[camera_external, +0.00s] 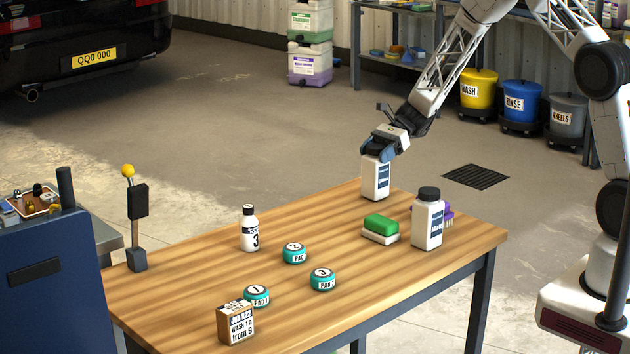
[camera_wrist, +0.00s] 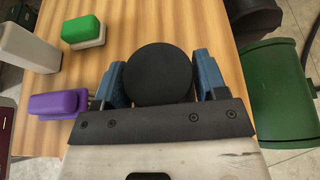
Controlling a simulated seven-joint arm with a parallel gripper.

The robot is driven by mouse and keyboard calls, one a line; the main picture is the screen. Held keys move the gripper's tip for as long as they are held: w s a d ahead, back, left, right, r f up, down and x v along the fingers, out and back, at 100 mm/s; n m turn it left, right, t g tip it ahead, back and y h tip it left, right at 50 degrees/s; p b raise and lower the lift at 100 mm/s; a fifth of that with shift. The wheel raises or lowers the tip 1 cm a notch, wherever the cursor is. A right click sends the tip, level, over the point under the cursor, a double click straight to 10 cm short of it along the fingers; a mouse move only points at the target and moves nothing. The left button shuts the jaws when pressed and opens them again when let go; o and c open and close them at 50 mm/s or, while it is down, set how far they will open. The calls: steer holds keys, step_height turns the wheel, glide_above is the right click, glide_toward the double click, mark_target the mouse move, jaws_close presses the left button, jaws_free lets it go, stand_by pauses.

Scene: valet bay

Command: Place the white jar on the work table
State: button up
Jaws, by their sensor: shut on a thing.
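A white jar (camera_external: 375,180) with a dark blue label stands upright in my gripper (camera_external: 381,150), at the far edge of the wooden work table (camera_external: 345,230). Its round black lid (camera_wrist: 158,75) shows in the wrist view between the two blue fingers of my gripper (camera_wrist: 160,85), one on each side. The fingers are shut on the jar's top. The jar's base is over the tabletop; I cannot tell whether it touches the wood.
Near the jar are a green-and-white sponge (camera_external: 381,225), a similar white bottle (camera_external: 428,225) and a purple brush (camera_wrist: 58,104). A small bottle (camera_external: 249,232), several teal tins (camera_external: 295,254) and a box (camera_external: 236,323) stand farther left. Bare wood lies between.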

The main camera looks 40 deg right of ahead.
steer(key=o, duration=1.6)
steer(key=shift+f, duration=0.15)
steer(key=shift+o, duration=0.2)
steer(key=shift+r, duration=0.2)
steer(key=v, duration=1.2)
